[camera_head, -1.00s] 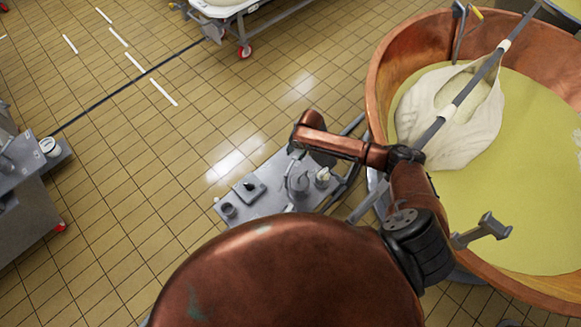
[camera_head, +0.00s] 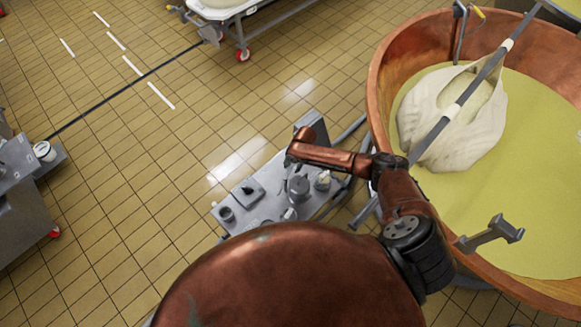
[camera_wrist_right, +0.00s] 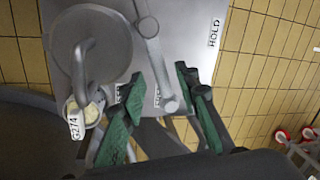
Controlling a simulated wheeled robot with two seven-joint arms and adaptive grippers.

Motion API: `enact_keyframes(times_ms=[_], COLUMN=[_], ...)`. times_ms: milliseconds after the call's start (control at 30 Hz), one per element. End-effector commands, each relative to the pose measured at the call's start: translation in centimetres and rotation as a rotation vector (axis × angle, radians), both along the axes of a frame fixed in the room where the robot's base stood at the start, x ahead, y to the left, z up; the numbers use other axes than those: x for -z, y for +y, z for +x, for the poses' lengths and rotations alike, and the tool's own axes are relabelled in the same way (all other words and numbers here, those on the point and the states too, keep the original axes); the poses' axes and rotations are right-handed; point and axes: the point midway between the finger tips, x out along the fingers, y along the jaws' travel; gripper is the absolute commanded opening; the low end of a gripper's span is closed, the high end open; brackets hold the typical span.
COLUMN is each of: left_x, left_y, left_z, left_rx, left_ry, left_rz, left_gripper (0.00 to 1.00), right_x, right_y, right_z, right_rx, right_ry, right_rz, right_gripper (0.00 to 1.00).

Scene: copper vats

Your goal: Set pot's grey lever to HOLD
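A grey lever (camera_wrist_right: 158,65) with round ends lies over a pale metal panel (camera_wrist_right: 190,25) in the right wrist view. The HOLD label (camera_wrist_right: 214,33) is at the panel's right edge, to the right of the lever. Two other labels are partly covered. My right gripper (camera_wrist_right: 160,75) is open, its green fingers on either side of the lever's lower part; I cannot tell whether they touch it. A round grey pot-like piece (camera_wrist_right: 92,45) with a curved handle is to the left. In the head view my copper-coloured right arm hides the fingers and lever. My left gripper is not in view.
A grey stand (camera_head: 265,215) holding small containers is beside a large copper vat (camera_head: 375,90) with a pale mass on a pole. A tagged cup (camera_wrist_right: 85,112) is close to the left finger. A wheeled white tub (camera_head: 222,8) is farther back.

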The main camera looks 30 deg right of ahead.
Motion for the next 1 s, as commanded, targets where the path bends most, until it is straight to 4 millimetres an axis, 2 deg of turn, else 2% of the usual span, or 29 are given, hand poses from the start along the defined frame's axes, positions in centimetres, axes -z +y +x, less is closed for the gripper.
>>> enact_keyframes(times_ms=[167, 600, 1000], left_x=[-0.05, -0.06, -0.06], left_y=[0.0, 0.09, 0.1], left_z=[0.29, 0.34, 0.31], left_rx=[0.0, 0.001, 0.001], left_ry=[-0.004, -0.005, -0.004], left_rz=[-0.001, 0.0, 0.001], left_gripper=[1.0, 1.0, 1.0], right_x=[-0.05, -0.02, 0.03], right_y=[0.03, -0.04, -0.16], right_z=[0.02, -0.03, -0.12], right_rx=[0.0, 0.0, 0.0], right_ry=[-0.001, 0.001, 0.002], right_rz=[0.001, -0.001, -0.002], right_gripper=[0.29, 0.0, 0.0])
